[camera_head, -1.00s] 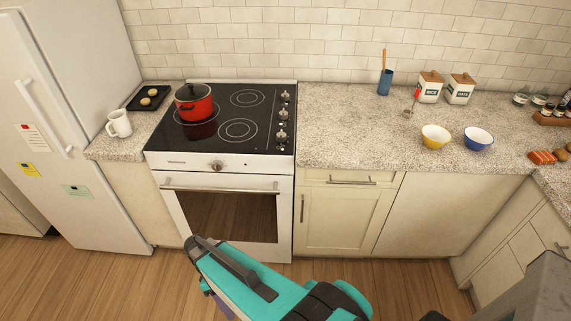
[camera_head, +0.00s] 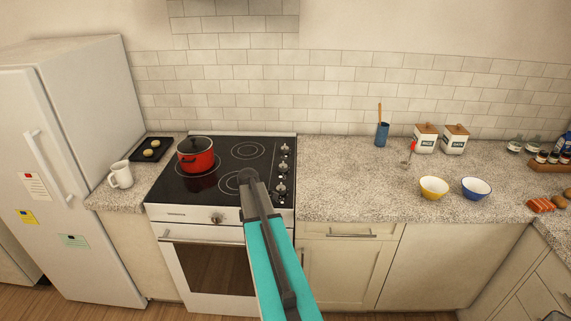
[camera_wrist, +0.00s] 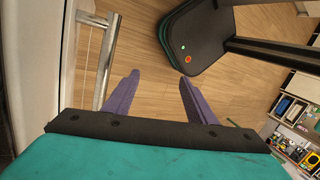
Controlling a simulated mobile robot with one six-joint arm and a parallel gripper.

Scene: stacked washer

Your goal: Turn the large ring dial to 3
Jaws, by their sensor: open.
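The black glass cooktop (camera_head: 215,185) has several metal dials in a column along its right edge, among them a rear one (camera_head: 284,149) and one nearer the front (camera_head: 281,188). No markings or settings are readable, and I cannot tell which dial is for the large ring. A single round knob (camera_head: 217,219) sits on the oven's front panel. My teal arm rises in front of the stove in the head view, its dark end overlapping the cooktop's front right. In the wrist view my gripper (camera_wrist: 159,77) is open and empty, its purple fingers apart over the floor, beside a metal handle bar (camera_wrist: 105,62).
A red pot (camera_head: 196,158) stands on the back left of the cooktop. A white mug (camera_head: 121,175) and black tray (camera_head: 152,149) are left of it. Yellow (camera_head: 433,188) and blue (camera_head: 476,188) bowls stand on the right counter. The counter just right of the dials is clear.

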